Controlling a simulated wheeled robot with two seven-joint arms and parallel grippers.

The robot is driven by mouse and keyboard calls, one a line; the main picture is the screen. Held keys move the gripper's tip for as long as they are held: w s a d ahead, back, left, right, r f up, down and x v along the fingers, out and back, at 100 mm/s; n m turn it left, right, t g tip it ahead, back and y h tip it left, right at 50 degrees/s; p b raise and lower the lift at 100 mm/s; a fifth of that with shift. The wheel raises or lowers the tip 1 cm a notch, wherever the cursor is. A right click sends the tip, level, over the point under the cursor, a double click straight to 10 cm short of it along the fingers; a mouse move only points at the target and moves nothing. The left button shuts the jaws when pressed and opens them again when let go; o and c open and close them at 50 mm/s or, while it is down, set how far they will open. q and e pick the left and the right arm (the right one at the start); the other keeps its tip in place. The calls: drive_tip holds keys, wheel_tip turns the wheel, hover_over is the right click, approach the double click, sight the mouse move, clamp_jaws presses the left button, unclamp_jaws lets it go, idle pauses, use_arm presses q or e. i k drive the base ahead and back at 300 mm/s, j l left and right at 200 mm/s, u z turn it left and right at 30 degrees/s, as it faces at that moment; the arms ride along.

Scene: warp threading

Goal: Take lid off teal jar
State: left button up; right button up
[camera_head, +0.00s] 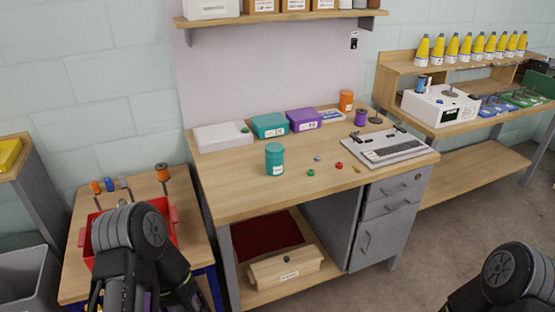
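The teal jar (275,164) stands upright on the wooden workbench (225,190), left of centre, with a teal lid (274,148) on top and a white label low on its side. My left arm comes in at the bottom left, over the red bin, well short of the jar. The dark fingers of my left gripper (125,300) are partly cut off by the bottom edge, so their opening is unclear. My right arm shows only as a dark joint at the bottom right; its gripper is out of view.
Small green and red pieces (339,165) lie right of the jar. Behind it are a white box (222,136), a teal box (269,125) and a purple box (303,119). A grey loom-like device (390,148) is at the right. The bench front is clear.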

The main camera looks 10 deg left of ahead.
sight(274, 164)
drive_tip(key=i+l+u, duration=1.05)
drive_tip(key=l, duration=0.4)
drive_tip(key=k+j, duration=0.05)
